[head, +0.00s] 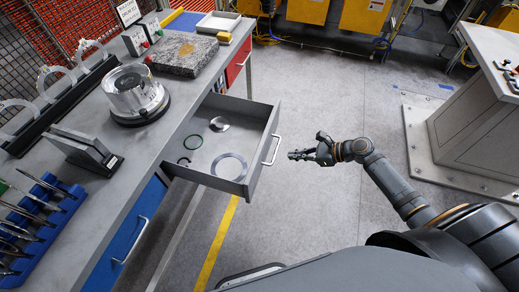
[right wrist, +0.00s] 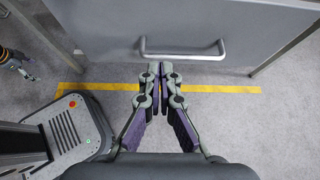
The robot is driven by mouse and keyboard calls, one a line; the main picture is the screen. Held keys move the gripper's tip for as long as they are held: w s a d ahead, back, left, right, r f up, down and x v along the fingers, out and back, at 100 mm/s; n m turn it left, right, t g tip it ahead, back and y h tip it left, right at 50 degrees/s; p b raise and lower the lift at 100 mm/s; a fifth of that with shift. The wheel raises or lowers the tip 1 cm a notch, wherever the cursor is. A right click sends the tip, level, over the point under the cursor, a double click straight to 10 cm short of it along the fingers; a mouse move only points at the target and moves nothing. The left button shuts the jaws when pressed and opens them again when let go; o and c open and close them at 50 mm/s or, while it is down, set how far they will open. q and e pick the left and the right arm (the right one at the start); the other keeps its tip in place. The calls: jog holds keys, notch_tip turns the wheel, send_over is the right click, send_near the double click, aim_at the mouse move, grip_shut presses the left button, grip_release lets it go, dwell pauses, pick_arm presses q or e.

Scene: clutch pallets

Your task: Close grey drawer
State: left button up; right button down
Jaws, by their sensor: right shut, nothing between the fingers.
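The grey drawer (head: 255,118) stands pulled out from under the workbench in the head view. A clear ring, a dark green ring and small metal parts lie inside it. Its silver handle (head: 272,150) is on the front panel. My right gripper (head: 291,155) is shut and empty, a little to the right of the handle, with a small gap. In the right wrist view, the drawer front (right wrist: 190,25) is ahead and the closed fingertips (right wrist: 160,68) point at the handle (right wrist: 180,52). What looks like my left gripper (right wrist: 22,66) shows small at the left edge.
The workbench (head: 140,160) carries a round clear-topped device (head: 137,92), a stone plate (head: 183,54) and a blue tool rack (head: 45,205). A blue drawer (head: 130,235) and a red drawer (head: 238,62) are shut.

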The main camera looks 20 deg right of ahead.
send_near(263, 157)
jog(key=x, duration=0.5)
jog(key=shift+w+d+f, duration=0.1)
jog(key=shift+w+f, duration=0.05)
jog(key=shift+f, duration=0.1)
pick_arm(q)
jog(key=shift+s+a, duration=0.15)
jog(key=shift+s, duration=0.15)
pick_arm(e)
jog(key=shift+w+a+f, duration=0.25)
jog(key=shift+a+f, duration=0.15)
jog(key=shift+a, duration=0.1)
